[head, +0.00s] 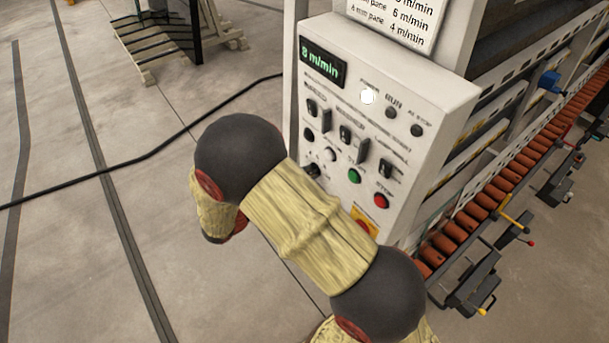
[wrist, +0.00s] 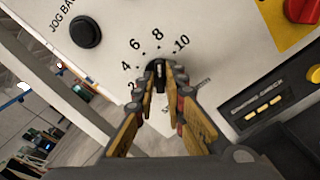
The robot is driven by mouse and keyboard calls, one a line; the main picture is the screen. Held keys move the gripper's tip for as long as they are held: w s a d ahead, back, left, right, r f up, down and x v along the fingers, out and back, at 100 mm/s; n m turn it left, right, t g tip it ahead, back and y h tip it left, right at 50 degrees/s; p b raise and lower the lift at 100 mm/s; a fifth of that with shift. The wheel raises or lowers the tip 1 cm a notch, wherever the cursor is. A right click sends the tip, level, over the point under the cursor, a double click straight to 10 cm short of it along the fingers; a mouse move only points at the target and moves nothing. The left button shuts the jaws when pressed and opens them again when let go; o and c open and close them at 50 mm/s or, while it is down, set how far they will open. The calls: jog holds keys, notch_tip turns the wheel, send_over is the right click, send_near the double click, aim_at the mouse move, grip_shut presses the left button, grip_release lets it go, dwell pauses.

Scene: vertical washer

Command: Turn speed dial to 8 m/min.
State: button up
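The speed dial (wrist: 159,68) is a small black knob on the pale panel in the wrist view, with the numbers 4, 6, 8 and 10 printed around it. It lies below the 8; its exact pointer direction is hard to read. My gripper (wrist: 163,77) has its two fingertips close together on either side of the knob and appears shut on it. The fingers hide much of the dial. In the head view the green display (head: 322,63) appears to read 8 m/min. There, the gripper's fingertips are hidden behind my arm.
The control panel (head: 440,95) carries several switches, a green button (head: 354,176) and a red button (head: 380,201). A black jog button (wrist: 85,32) is left of the dial, and a red knob on yellow (wrist: 302,10) is upper right. A roller conveyor (head: 520,150) runs along the right.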

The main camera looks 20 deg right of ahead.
jog(key=o, duration=0.3)
jog(key=v, duration=1.2)
dwell(0.4)
